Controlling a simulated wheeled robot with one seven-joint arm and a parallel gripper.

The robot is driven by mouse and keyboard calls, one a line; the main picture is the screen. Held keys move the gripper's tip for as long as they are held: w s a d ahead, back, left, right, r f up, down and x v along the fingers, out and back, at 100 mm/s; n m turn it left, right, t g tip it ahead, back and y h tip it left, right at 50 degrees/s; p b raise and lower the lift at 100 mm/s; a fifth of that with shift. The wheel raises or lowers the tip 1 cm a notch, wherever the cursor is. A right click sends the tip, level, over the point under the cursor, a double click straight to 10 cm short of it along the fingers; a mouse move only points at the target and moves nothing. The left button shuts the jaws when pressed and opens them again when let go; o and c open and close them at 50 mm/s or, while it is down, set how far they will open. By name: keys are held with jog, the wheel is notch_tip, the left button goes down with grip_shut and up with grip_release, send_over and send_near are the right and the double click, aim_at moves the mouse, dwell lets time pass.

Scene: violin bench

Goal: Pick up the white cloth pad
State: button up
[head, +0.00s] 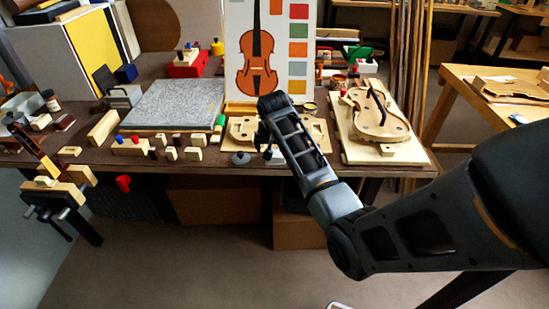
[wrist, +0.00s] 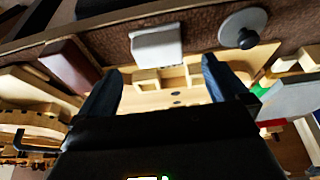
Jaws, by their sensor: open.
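The white cloth pad (wrist: 157,46) lies near the front edge of the bench in the wrist view, beside a pale wooden board (wrist: 190,93). In the head view the pad (head: 276,157) is a small pale patch, partly hidden by my arm. My gripper (wrist: 162,70) is open and empty. Its two dark fingers stand left and right of the pad's line in the wrist view, with the pad just past the tips and apart from them. In the head view my gripper (head: 264,140) points down over the bench front; its fingers are hard to make out.
A grey disc with a black knob (wrist: 243,30) lies close to the pad, on its right in the wrist view. A reddish-brown block (wrist: 68,66) lies on the other side. A violin body (head: 377,113) and a grey stone slab (head: 173,104) occupy the bench farther out.

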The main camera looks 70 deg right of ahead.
aim_at(276, 153)
jog(key=shift+x, duration=2.95)
jog(key=shift+d, duration=0.1)
jog(key=shift+c, duration=0.5)
jog(key=c, duration=0.9)
jog(key=shift+r, duration=0.15)
jog(key=shift+c, duration=0.2)
jog(key=shift+r, duration=0.65)
notch_tip(276, 153, up, 3)
jog(key=shift+s+d+f, duration=0.1)
jog(key=shift+s, duration=0.05)
jog(key=s+d+r, duration=0.2)
jog(key=s, duration=0.1)
jog(key=s+d+r+b, duration=0.1)
jog(key=s+d+r, duration=0.1)
jog(key=d, duration=0.1)
jog(key=s+d+r, duration=0.2)
jog(key=s, duration=0.1)
jog(key=shift+s+d+r, duration=0.2)
jog(key=shift+s+r, duration=0.1)
jog(key=shift+r, duration=0.05)
